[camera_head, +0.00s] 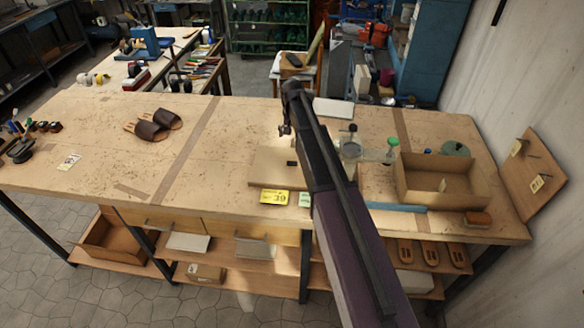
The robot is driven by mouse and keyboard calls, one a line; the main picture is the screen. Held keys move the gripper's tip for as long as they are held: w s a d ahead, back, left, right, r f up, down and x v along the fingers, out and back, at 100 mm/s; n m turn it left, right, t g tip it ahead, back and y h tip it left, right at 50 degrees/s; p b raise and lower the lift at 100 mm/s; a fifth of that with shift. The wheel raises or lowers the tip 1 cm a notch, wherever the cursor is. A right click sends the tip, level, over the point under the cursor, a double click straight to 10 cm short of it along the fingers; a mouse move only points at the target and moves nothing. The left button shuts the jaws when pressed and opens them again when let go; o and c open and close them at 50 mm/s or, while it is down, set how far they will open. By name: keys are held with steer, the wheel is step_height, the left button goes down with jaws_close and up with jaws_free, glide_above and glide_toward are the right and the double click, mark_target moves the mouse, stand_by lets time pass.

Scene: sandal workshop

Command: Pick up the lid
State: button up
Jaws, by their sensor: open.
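A round, flat green disc (455,149) lies on the workbench behind the open cardboard box, at the right; it looks like a lid, but I cannot be sure. Left of it stand a clear jar with a dark top (350,143) and a small item with a green knob (393,142). My dark arm crosses the middle of the view and partly covers the bench. My gripper (286,129) is open and small in view, beyond the pale board and left of the jar. It appears apart from these things, with nothing visible in it.
The open cardboard box (428,196) stands near the bench's front right. A pale board (270,168) lies under my arm, with a yellow tag marked 39 (275,196) at its front. Brown sandals (152,125) lie at left. The bench between them (220,150) is mostly clear.

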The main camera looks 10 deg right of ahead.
mark_target(292, 162)
steer(key=shift+f+b, duration=3.95)
steer(key=shift+f, duration=0.2)
steer(key=shift+s+f+b, duration=0.15)
steer(key=shift+f+b, duration=2.45)
steer(key=c, duration=1.2)
